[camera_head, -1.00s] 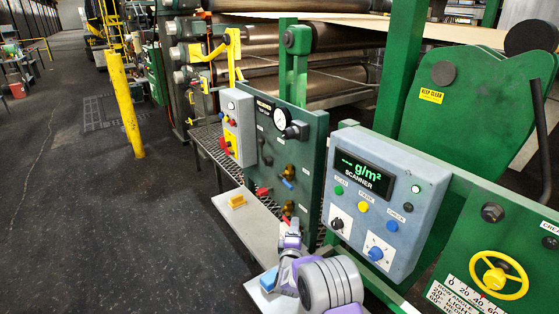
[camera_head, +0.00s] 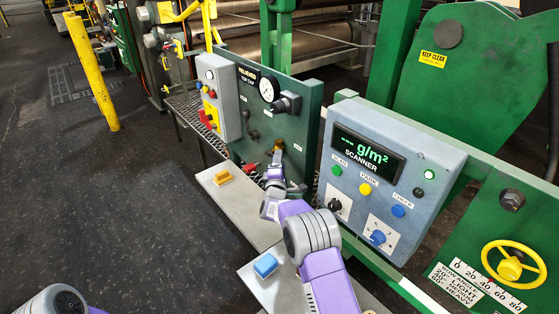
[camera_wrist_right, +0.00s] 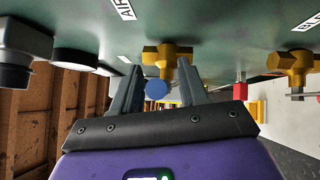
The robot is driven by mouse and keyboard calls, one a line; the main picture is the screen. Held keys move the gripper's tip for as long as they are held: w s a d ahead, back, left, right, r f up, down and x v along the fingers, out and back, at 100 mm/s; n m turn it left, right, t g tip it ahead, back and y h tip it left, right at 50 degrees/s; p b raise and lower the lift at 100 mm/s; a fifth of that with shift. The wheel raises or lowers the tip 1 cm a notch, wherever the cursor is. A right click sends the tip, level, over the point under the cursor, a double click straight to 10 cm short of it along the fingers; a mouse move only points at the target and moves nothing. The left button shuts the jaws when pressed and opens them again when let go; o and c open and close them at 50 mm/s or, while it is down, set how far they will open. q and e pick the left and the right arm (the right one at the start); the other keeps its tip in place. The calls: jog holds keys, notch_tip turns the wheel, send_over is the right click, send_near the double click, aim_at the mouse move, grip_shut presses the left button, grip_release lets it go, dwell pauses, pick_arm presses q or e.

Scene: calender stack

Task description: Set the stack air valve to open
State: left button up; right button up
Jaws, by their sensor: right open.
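The stack air valve (camera_wrist_right: 168,60) is a brass body on the green panel (camera_head: 296,112), beside a label starting "AIR" in the right wrist view. Its blue handle (camera_wrist_right: 157,90) shows end-on between my right fingers. My right gripper (camera_wrist_right: 158,80) is open, with one finger on each side of the handle; I cannot tell whether either touches it. In the head view the right gripper (camera_head: 277,162) is at the panel's lower part and mostly hides the valve. My left gripper is out of view; part of my left arm shows at the bottom left.
A second brass valve (camera_wrist_right: 292,64) is to the right in the wrist view, and a red handle (camera_wrist_right: 240,90) lies between them. The grey scanner box (camera_head: 385,175) stands right of my arm.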

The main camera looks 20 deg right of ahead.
jog(key=shift+w+d, duration=0.25)
jog(key=shift+w, duration=0.25)
jog(key=shift+r, duration=0.1)
grip_shut()
